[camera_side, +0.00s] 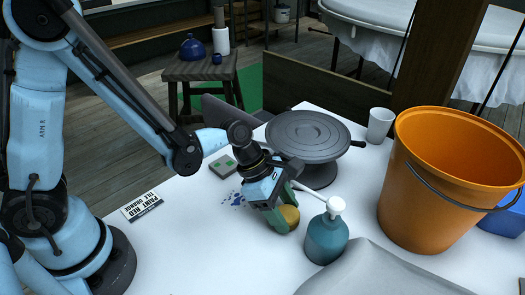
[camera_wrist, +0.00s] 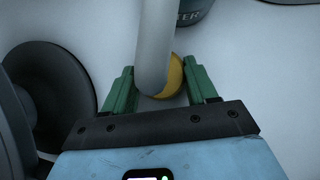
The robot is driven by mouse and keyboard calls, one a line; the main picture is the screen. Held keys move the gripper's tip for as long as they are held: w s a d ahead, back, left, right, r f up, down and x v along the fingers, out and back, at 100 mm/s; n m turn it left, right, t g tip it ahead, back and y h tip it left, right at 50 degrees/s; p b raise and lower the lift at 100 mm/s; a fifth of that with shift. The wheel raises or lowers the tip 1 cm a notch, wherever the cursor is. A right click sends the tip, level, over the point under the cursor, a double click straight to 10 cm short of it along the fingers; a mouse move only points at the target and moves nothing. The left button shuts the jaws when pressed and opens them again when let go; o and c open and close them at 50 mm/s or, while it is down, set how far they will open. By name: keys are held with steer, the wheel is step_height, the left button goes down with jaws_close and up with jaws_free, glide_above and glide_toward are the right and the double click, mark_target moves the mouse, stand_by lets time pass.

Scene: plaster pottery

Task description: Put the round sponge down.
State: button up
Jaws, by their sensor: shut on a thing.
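The round yellow sponge (camera_side: 290,215) is between the green fingers of my gripper (camera_side: 279,209), which is shut on it. It is low over the white table, and I cannot tell whether it touches the surface. In the wrist view the sponge (camera_wrist: 175,78) shows between the two fingers (camera_wrist: 160,88). A white tube (camera_wrist: 154,45) crosses in front and hides much of it.
A teal pump bottle (camera_side: 327,238) stands close at right, its long white spout (camera_side: 308,188) reaching toward my gripper. A grey turntable (camera_side: 308,132) is behind. An orange bucket (camera_side: 420,200) and white cup (camera_side: 380,124) stand further right. Grey cloth (camera_side: 385,272) lies in front. Table left of my gripper is mostly clear.

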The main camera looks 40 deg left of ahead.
steer(key=shift+f, duration=0.15)
steer(key=o, duration=1.1)
steer(key=v, duration=1.2)
steer(key=s+a+r+m+t+y, duration=0.1)
steer(key=a+m, duration=0.4)
steer(key=m, duration=0.6)
steer(key=s+a+r+m+t+y, duration=0.2)
steer(key=a+m, duration=0.4)
steer(key=m, duration=0.5)
steer(key=t+y, duration=0.1)
steer(key=y, duration=0.1)
steer(key=shift+a+t+y, duration=0.15)
steer(key=shift+t+y, duration=0.15)
steer(key=shift+t, duration=0.1)
steer(key=shift+r, duration=0.15)
